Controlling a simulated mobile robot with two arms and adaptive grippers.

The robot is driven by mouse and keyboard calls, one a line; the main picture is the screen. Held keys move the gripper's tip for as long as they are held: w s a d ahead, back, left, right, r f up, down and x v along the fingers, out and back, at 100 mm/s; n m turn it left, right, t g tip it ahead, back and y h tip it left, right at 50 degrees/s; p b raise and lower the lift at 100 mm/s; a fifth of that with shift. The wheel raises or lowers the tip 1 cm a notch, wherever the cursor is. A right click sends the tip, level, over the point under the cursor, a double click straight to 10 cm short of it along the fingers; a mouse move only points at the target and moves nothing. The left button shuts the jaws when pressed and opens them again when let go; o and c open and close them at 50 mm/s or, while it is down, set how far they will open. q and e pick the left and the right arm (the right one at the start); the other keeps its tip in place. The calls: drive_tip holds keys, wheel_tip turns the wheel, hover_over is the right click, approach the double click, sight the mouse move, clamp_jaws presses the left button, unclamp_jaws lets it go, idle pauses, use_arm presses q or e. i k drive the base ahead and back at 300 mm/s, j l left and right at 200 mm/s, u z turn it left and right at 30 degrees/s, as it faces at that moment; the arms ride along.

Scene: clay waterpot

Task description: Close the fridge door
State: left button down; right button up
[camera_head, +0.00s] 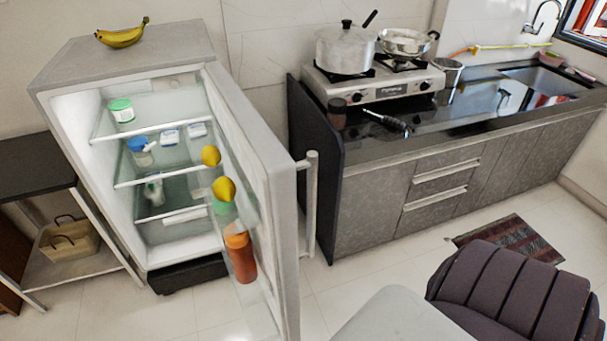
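The fridge (50,108) stands at the left with its inside showing. Its door (275,165) is wide open and swung toward the front right. A long vertical handle (312,200) is on the door's outer side, facing the counter. The shelves hold several small containers, among them a green-lidded jar (121,111) and a blue-lidded one (141,150). The door racks hold yellow fruit (224,189) and an orange-red bottle (241,256). Neither of my grippers is in view.
Bananas (122,36) lie on top of the fridge. A kitchen counter (375,205) with a stove (372,82) and pots stands right of the door. A dark chair (510,295) and a pale surface (395,318) are at the front right. Floor (385,262) shows between them and the counter.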

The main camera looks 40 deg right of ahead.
sight(264, 173)
drive_tip(key=l+u, duration=0.2)
drive_tip(key=l, duration=1.35)
drive_tip(key=i+l, duration=0.15)
drive_tip(key=l, duration=0.25)
drive_tip(key=i+l, duration=0.15)
drive_tip(key=l, duration=0.25)
drive_tip(key=u, duration=0.05)
